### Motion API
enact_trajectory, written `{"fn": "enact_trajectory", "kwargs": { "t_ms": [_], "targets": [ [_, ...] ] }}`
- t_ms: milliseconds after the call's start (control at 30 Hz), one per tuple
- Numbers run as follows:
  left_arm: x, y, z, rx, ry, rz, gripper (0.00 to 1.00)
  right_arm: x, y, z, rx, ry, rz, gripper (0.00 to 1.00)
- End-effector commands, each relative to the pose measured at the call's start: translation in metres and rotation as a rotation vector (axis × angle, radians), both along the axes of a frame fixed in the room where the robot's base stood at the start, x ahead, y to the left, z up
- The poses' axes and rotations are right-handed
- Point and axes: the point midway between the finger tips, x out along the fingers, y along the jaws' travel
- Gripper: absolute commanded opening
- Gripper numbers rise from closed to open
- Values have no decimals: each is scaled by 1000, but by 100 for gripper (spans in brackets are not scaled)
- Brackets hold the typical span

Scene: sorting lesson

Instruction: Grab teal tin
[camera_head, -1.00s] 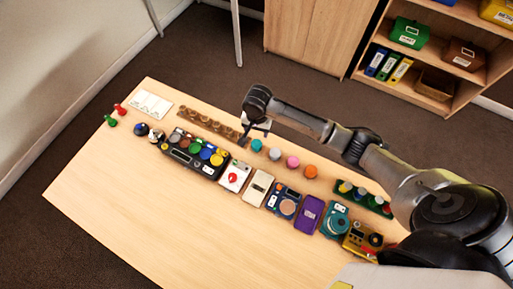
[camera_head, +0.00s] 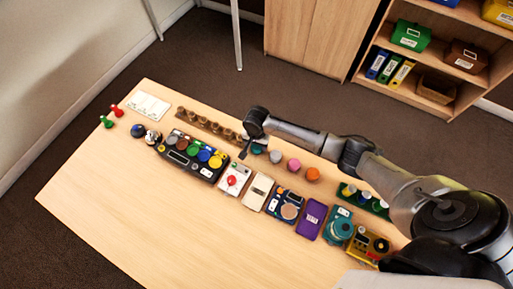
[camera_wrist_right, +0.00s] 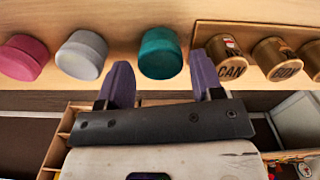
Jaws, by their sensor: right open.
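The teal tin (camera_head: 257,149) stands on the table at the left end of a short row of coloured tins, partly hidden by my right gripper in the head view. In the right wrist view the teal tin (camera_wrist_right: 160,52) is a round, upright lidded tin just beyond and between the two purple fingers. My right gripper (camera_wrist_right: 162,75) is open and empty, its fingers spread wider than the tin and apart from it. In the head view my right gripper (camera_head: 247,145) hangs over the tin row. My left gripper is not in view.
A grey tin (camera_wrist_right: 82,54) is close beside the left finger; a pink tin (camera_wrist_right: 24,57) is beyond it. A wooden rack of brown labelled tins (camera_wrist_right: 221,58) is close on the other side. Several devices, such as a purple one (camera_head: 311,218), line the table; its front (camera_head: 150,220) is clear.

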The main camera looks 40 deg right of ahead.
Motion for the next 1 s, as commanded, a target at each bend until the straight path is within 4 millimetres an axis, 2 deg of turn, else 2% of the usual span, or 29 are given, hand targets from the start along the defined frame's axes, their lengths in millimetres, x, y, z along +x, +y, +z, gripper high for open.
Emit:
{"fn": "enact_trajectory", "kwargs": {
  "t_ms": [33,200,500,900,1000],
  "targets": [
    [0,1,-5,3,1,-1,45,0,0,-10,-1,2,0,60],
    [0,2,-9,8,1,-6,45,0,0,-23,-1,1,0,60],
    [0,3,-9,10,2,-6,45,0,0,-25,-1,-1,1,60],
    [0,-1,-9,-4,2,2,45,0,0,-25,-1,-1,1,24],
    [0,-1,-8,-5,2,3,45,0,0,-24,-1,-1,1,24]
  ]
}}
